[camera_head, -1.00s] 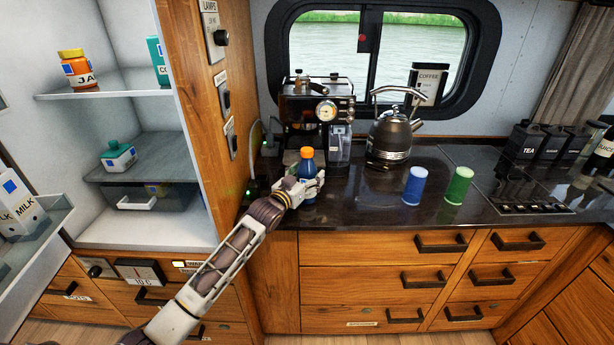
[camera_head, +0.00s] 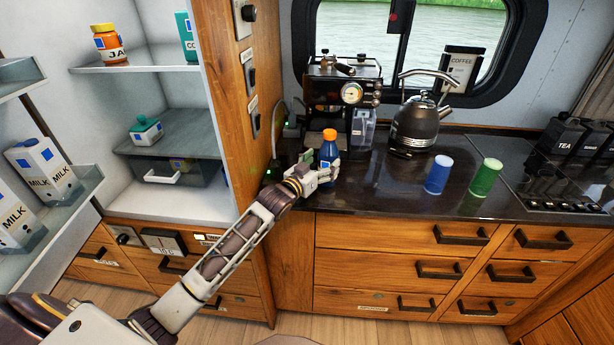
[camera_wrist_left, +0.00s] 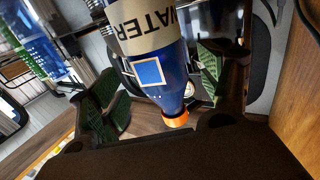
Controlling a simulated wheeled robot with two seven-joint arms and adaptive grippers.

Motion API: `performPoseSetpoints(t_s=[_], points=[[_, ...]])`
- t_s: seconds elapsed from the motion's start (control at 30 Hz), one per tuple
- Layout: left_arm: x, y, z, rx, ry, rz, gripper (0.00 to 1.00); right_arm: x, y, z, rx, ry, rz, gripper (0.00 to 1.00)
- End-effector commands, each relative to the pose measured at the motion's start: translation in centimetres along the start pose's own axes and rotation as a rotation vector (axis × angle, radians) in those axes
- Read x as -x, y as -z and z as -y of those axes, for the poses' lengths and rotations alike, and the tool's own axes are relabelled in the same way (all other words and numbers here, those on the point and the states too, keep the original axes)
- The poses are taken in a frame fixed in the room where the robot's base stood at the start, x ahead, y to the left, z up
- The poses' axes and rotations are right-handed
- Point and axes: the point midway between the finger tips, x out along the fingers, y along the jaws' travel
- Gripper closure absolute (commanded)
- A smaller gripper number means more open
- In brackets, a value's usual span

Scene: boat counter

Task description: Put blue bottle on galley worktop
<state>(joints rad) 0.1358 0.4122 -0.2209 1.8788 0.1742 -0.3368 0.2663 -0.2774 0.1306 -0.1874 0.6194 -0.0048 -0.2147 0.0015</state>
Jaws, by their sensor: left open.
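The blue bottle (camera_head: 328,150) with an orange cap stands upright on the dark galley worktop (camera_head: 390,190), near its left end, in front of the coffee machine. My left gripper (camera_head: 327,175) is open at the bottle's lower part. In the left wrist view the bottle (camera_wrist_left: 158,62), labelled WATER, sits between the two green-padded fingers (camera_wrist_left: 160,90), with a gap visible on the left side. Whether either finger touches it is unclear. My right gripper is not in view.
A coffee machine (camera_head: 342,100) and kettle (camera_head: 417,122) stand behind. A blue cup (camera_head: 438,175) and green cup (camera_head: 486,178) stand to the right. A wooden panel (camera_head: 240,110) and the open fridge (camera_head: 160,205) are at left.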

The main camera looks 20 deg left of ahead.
Motion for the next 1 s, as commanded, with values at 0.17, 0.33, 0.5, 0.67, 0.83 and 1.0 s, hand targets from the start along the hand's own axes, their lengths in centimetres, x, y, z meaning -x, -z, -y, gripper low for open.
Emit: performPoseSetpoints(t_s=[0.17, 0.33, 0.5, 0.67, 0.83, 1.0], points=[[1.6, -0.1, -0.1, 0.000, -0.001, 0.001, 0.23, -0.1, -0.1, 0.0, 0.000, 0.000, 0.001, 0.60], [3.1, -0.1, 0.0, 0.000, 0.000, 0.002, 0.23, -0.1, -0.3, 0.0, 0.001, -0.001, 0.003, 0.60], [4.5, 0.0, 0.0, 0.000, -0.001, 0.001, 0.23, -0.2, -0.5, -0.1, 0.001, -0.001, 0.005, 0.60], [5.8, -0.1, -0.1, 0.000, -0.001, 0.001, 0.23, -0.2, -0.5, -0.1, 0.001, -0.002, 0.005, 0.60], [7.0, -0.1, 0.0, 0.001, 0.000, 0.001, 0.23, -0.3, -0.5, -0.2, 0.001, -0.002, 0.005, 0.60], [7.7, 0.0, -0.1, 0.000, -0.001, 0.000, 0.23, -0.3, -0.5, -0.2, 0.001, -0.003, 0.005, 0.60]])
